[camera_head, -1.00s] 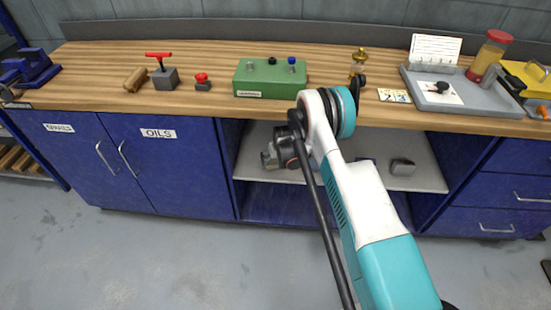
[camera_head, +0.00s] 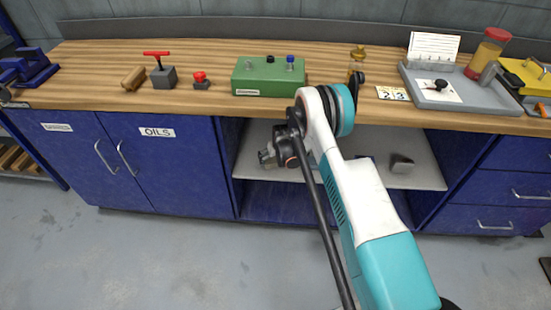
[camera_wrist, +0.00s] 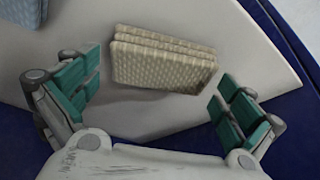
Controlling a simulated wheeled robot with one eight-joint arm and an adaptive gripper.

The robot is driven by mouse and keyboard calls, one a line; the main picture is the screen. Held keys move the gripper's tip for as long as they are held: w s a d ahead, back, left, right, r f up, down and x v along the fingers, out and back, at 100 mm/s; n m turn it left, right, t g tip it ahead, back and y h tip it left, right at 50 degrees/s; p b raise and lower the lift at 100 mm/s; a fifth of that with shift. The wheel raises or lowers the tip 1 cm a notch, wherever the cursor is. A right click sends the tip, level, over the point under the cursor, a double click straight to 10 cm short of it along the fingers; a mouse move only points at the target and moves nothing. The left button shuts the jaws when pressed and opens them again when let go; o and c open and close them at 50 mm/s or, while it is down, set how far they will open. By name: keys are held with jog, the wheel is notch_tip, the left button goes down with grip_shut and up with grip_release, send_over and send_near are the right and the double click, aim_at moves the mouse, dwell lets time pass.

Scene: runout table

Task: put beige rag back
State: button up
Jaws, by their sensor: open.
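The beige rag (camera_wrist: 163,62) is a folded, textured bundle of several layers. It lies on the pale shelf (camera_wrist: 150,112) in the wrist view. My gripper (camera_wrist: 154,88) is open, with one green-padded finger to the left of the rag and one to the right. There is a gap on both sides, and the rag is not gripped. In the head view my gripper (camera_head: 267,158) is inside the open bay under the worktop, above the shelf (camera_head: 425,178). I cannot make out the rag there.
A blue-grey cloth (camera_wrist: 22,12) lies at the top left of the wrist view. The wooden worktop (camera_head: 215,65) closes over the bay, with blue cupboards (camera_head: 160,175) to the left and drawers (camera_head: 515,190) to the right. A green box (camera_head: 268,76) stands on top.

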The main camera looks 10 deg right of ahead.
jog(key=p+v, duration=0.2)
jog(key=v, duration=0.3)
jog(key=shift+r, duration=0.3)
jog(key=s+b, duration=0.2)
jog(key=s, duration=1)
jog(key=shift+d+f, duration=0.45)
jog(key=shift+r, duration=0.1)
